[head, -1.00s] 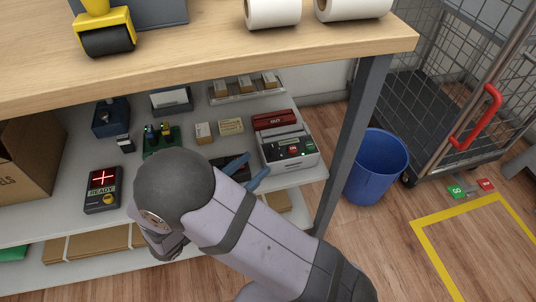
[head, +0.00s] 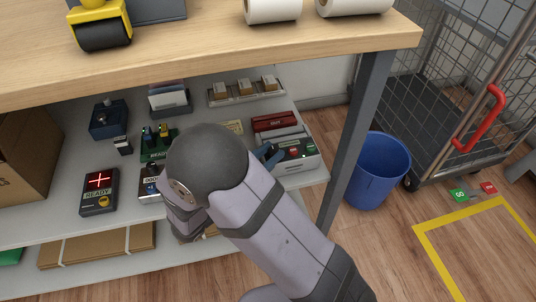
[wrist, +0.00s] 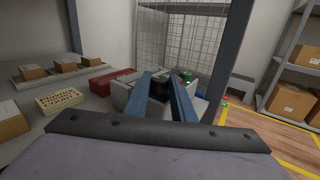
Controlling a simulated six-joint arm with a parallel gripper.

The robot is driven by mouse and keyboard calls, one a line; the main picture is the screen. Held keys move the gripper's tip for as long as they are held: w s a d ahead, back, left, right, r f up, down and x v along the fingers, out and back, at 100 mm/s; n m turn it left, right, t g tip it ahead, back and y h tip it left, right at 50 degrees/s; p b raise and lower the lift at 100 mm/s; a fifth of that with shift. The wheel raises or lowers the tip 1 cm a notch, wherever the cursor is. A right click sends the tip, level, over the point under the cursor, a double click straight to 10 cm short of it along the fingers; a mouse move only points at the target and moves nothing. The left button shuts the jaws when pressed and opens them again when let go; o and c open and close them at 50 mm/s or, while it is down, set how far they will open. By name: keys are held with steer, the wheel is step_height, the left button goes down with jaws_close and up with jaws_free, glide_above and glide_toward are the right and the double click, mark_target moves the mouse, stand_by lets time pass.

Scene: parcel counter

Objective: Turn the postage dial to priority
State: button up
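My gripper (head: 268,155) has blue fingers and reaches over the lower shelf to the left side of a pale machine (head: 309,162) with a dark panel and red and green buttons. In the wrist view the fingers (wrist: 161,76) are apart, with a black part (wrist: 159,90) of what seems to be that machine in line between them. I cannot tell whether the fingers touch it. No dial marked priority can be made out.
A red box (head: 275,122) sits behind the machine. A READY device (head: 99,192) and a blue device (head: 107,120) stand further left. The wooden counter (head: 230,62) overhangs the shelf, and a grey leg (head: 357,135) stands just right. A blue bin (head: 377,175) is beyond it.

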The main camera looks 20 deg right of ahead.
jaws_close()
steer(key=shift+r+p, duration=0.1)
steer(key=shift+p, duration=0.25)
steer(key=shift+w+m+g+h, duration=0.1)
steer(key=shift+m+g+h, duration=0.2)
steer(key=shift+m+g, duration=0.2)
steer(key=shift+a+m+g+h+p, duration=0.1)
steer(key=shift+m+g+h+p, duration=0.2)
steer(key=shift+g+p, duration=0.25)
steer(key=o, duration=0.6)
jaws_free()
